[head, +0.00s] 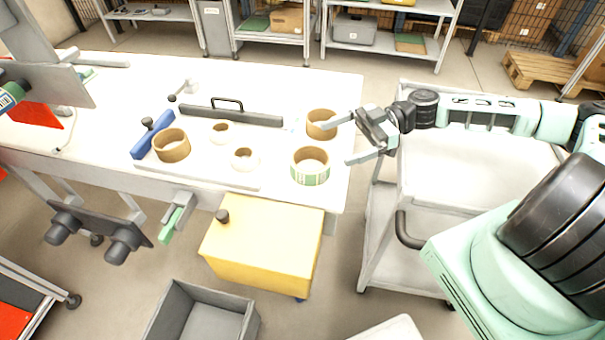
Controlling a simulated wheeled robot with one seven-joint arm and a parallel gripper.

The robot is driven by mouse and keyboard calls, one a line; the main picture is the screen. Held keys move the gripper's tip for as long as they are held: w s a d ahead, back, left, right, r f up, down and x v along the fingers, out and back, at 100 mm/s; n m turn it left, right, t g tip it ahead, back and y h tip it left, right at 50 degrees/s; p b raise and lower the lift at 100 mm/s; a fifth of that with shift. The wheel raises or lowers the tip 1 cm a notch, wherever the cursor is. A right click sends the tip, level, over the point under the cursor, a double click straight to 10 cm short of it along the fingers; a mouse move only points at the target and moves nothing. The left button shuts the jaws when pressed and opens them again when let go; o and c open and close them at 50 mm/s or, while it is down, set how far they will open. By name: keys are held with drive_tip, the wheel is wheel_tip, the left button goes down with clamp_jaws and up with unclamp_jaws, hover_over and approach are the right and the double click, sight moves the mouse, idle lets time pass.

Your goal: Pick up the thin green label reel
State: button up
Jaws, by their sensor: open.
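A wide reel with a green and white band around its outside (310,179) stands on the white table near its right end. It is the only loose reel there with green on it; whether it counts as thin is hard to tell. My gripper (342,142) comes in from the right, open and empty. One finger points at a brown tape reel (321,133) just behind the green-banded reel and overlaps it in the picture; I cannot tell if they touch. The other finger lies right of the green-banded reel, apparently apart from it.
Another brown reel (172,153) and two small pale rolls (220,138) (244,166) lie further left on the table (290,85). A dark bar with a handle (232,115) lies behind them. A yellow cabinet (262,250) stands in front, a white cart (470,165) to the right.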

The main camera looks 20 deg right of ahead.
sight(310, 164)
drive_tip(key=f+b, duration=0.3)
drive_tip(key=f, duration=0.1)
drive_tip(key=shift+a+f, duration=0.2)
drive_tip(key=a+p, duration=0.1)
drive_tip(key=a, duration=0.5)
drive_tip(key=shift+w+a+f, duration=0.1)
drive_tip(key=shift+w+a, duration=0.05)
drive_tip(key=shift+a, duration=0.2)
drive_tip(key=shift+a+f, duration=0.15)
drive_tip(key=shift+a, duration=0.2)
drive_tip(key=c, duration=0.9)
